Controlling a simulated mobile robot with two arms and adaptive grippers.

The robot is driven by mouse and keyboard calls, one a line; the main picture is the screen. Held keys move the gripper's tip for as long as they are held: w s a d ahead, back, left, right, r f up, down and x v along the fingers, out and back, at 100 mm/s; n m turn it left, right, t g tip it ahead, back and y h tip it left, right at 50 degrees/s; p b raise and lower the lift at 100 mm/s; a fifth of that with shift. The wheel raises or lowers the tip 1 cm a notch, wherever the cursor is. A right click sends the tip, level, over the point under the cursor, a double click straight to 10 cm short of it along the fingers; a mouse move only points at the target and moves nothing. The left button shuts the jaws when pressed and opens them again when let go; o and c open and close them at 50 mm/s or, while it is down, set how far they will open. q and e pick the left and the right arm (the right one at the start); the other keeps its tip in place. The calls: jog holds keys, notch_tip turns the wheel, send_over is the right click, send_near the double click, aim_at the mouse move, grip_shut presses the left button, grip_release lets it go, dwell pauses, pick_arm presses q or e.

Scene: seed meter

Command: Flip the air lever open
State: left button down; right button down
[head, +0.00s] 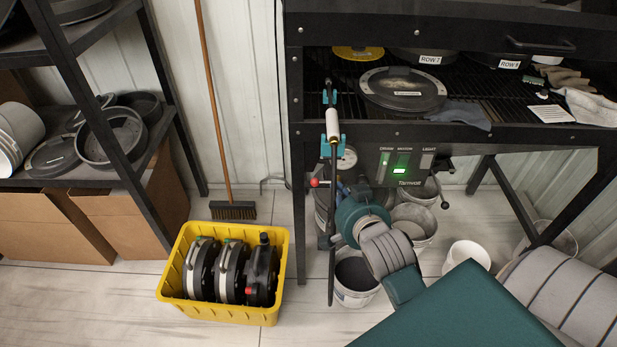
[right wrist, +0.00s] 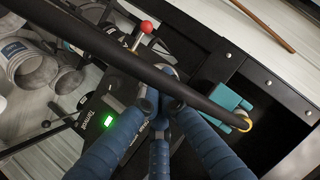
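The air lever, a short rod with a red ball knob (head: 317,182), sticks out to the left below the dark bench's control panel. The knob also shows at the top of the right wrist view (right wrist: 146,27). My right gripper (head: 347,188) is beside it, to its right; its blue fingers (right wrist: 160,103) converge with their tips close together and nothing seen between them. The fingertips are a short way from the knob, with no clear contact. A black wand (right wrist: 150,72) crosses over the fingers in that view and partly covers the tips. My left gripper is out of view.
The black wand with a white grip (head: 332,112) hangs upright in teal clips before the bench. The panel (head: 400,168) has a green-lit display. Buckets (head: 355,280) stand beneath. A yellow crate (head: 220,313) with black disc units is on the floor at left.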

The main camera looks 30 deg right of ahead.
send_over(326, 182)
jog(key=s+a, duration=0.2)
jog(key=s, duration=0.2)
notch_tip(326, 182, down, 3)
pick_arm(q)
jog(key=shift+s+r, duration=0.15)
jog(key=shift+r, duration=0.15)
pick_arm(e)
jog(key=shift+w+a+f, duration=0.2)
jog(key=shift+w+f, duration=0.5)
jog(key=shift+f, duration=0.3)
jog(key=shift+w+a+f, duration=0.2)
jog(key=shift+w+f, duration=0.5)
jog(key=shift+f, duration=0.25)
pick_arm(q)
jog(key=shift+p, duration=0.3)
